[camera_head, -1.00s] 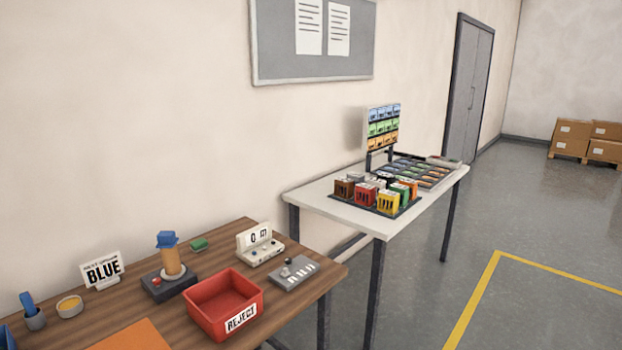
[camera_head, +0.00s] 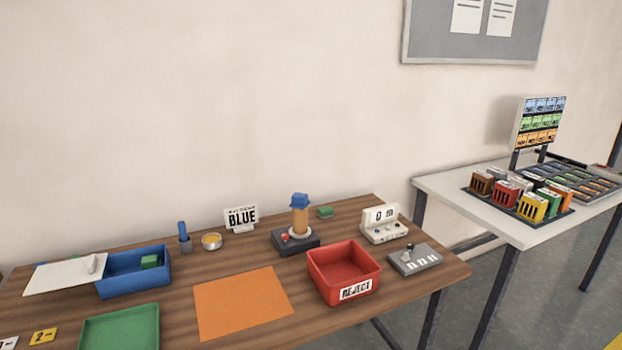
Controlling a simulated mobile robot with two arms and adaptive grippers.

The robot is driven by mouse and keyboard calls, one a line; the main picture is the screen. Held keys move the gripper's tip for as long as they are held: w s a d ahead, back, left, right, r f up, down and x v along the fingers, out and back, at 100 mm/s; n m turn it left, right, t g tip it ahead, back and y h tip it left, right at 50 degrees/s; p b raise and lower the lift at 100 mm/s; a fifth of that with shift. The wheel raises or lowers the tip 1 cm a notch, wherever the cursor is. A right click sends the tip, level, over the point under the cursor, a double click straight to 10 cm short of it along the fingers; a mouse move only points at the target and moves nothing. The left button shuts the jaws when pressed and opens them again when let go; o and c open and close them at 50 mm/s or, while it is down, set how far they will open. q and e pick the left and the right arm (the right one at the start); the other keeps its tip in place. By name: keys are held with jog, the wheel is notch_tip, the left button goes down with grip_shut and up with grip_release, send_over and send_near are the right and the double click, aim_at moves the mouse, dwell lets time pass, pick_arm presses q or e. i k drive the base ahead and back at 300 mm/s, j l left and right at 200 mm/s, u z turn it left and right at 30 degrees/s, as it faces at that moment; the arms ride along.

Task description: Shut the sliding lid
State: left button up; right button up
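A blue box (camera_head: 135,286) stands at the left of the wooden table. A white sliding lid (camera_head: 62,276) with a small light handle (camera_head: 92,263) sits over its left part and sticks out to the left. The right part of the box is uncovered, and a green block (camera_head: 149,261) shows inside. Neither of my grippers is in view.
A white table (camera_head: 460,192) with coloured holders stands right.

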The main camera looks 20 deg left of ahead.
aim_at(71, 272)
jog(key=u, duration=2.25)
